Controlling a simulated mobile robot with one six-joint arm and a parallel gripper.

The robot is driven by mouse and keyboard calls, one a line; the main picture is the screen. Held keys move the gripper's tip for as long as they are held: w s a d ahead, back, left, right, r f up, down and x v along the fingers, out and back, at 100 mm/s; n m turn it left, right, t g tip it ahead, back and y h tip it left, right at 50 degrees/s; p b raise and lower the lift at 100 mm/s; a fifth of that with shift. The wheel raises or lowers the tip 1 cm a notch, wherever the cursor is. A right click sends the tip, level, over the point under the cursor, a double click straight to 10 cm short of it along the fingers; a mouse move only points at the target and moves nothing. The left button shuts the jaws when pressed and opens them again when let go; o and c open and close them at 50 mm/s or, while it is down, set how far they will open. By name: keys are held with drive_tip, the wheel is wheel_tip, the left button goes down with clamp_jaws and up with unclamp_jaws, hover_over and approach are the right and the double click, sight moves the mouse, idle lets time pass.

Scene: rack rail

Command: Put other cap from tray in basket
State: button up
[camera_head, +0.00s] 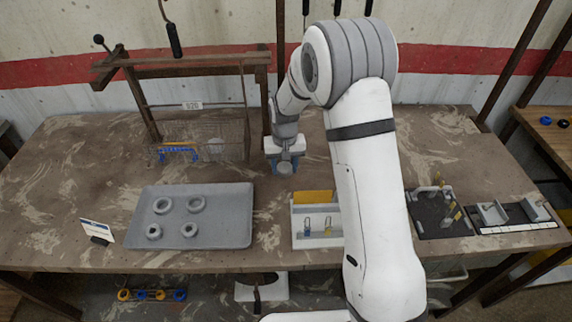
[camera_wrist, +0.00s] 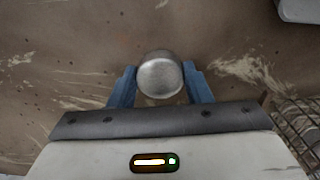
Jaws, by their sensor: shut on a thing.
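My gripper (camera_head: 286,168) is above the table, right of the wire basket, and its blue fingers (camera_wrist: 160,88) are shut on a round grey metal cap (camera_wrist: 160,72). The held cap also shows low between the fingers in the head view (camera_head: 285,169). The basket (camera_head: 236,136) is under the wooden rail; part of its mesh shows at the lower right of the wrist view (camera_wrist: 303,128). A grey rounded thing (camera_head: 215,146), perhaps a cap, is seen through its mesh. The grey tray (camera_head: 218,222) lies in front of the basket and holds several grey rings (camera_head: 195,204).
A blue and yellow piece (camera_head: 178,152) shows at the basket's left. A wooden rail (camera_head: 185,64) with posts stands over the basket. A small sign (camera_head: 97,230) is left of the tray. A white holder (camera_head: 318,238) and a dark board (camera_head: 436,222) stand to the right. Table between gripper and tray is clear.

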drive_tip(key=shift+f, duration=0.2)
drive_tip(key=o, duration=1)
drive_tip(key=shift+r, duration=0.1)
